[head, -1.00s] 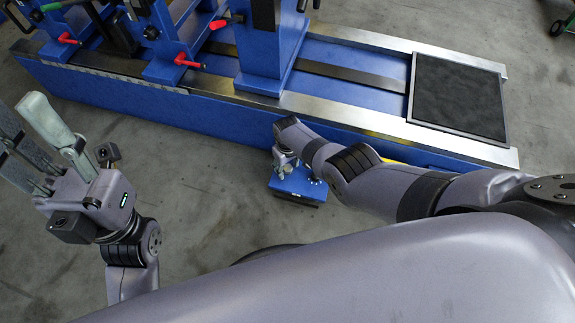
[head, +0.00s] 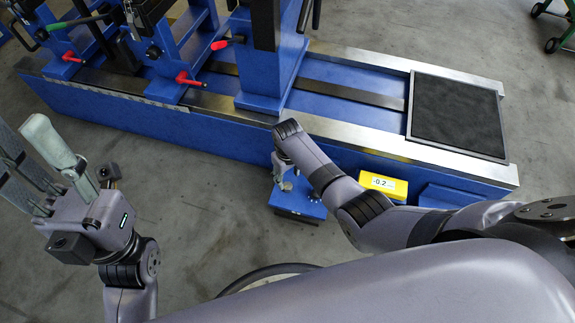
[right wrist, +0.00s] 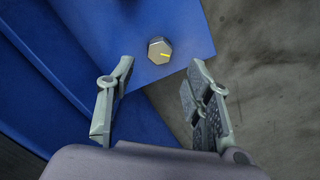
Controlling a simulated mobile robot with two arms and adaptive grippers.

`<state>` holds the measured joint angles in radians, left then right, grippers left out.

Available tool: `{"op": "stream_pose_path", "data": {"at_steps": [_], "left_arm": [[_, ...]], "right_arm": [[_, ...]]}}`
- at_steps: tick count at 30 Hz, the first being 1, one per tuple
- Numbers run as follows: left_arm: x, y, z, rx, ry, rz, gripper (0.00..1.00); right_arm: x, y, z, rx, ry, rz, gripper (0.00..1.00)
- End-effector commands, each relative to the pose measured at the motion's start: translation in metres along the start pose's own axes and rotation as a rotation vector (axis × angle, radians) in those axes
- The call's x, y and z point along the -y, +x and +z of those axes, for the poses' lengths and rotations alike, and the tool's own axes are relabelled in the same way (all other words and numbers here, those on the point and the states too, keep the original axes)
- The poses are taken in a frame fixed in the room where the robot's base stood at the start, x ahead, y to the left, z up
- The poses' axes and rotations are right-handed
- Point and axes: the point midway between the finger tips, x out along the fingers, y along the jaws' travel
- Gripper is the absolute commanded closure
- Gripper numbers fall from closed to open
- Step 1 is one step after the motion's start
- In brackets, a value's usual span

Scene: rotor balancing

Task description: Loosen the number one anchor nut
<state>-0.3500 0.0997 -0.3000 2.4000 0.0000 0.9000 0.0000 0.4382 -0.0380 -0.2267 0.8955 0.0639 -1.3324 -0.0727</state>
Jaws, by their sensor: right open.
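A hex anchor nut (right wrist: 159,50) with a yellow mark on top sits near the corner of a blue foot plate (right wrist: 195,25) in the right wrist view. My right gripper (right wrist: 161,72) is open, its fingers apart with nothing between them; the nut shows just beyond the fingertips, between their lines. In the head view my right gripper (head: 284,172) points down over the blue foot (head: 292,208) beside the machine base. I cannot tell the nut's number. My left gripper (head: 18,128) is raised at the left, fingers apart and empty.
The blue machine bed (head: 200,125) with steel rails runs behind the foot. A black pad (head: 455,115) lies at the bed's right end. Grey floor (head: 200,200) is clear in front.

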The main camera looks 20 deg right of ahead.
Motion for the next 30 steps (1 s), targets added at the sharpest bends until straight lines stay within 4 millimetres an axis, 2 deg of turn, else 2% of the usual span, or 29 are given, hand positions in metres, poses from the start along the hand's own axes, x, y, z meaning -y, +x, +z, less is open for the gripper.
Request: {"op": "stream_pose_path", "data": {"at_steps": [6,12,30], "left_arm": [[0.0,0.0,0.0,0.0,0.0,0.0,0.6],[0.0,0.0,0.0,0.0,0.0,0.0,0.6],[0.0,0.0,0.0,0.001,0.0,0.001,0.6]], "right_arm": [[0.0,-0.035,-0.001,-0.003,0.0,0.0,0.53],[0.0,-0.054,0.0,0.0,0.001,-0.001,0.53],[0.0,-0.058,0.0,0.001,0.001,-0.001,0.53]]}}
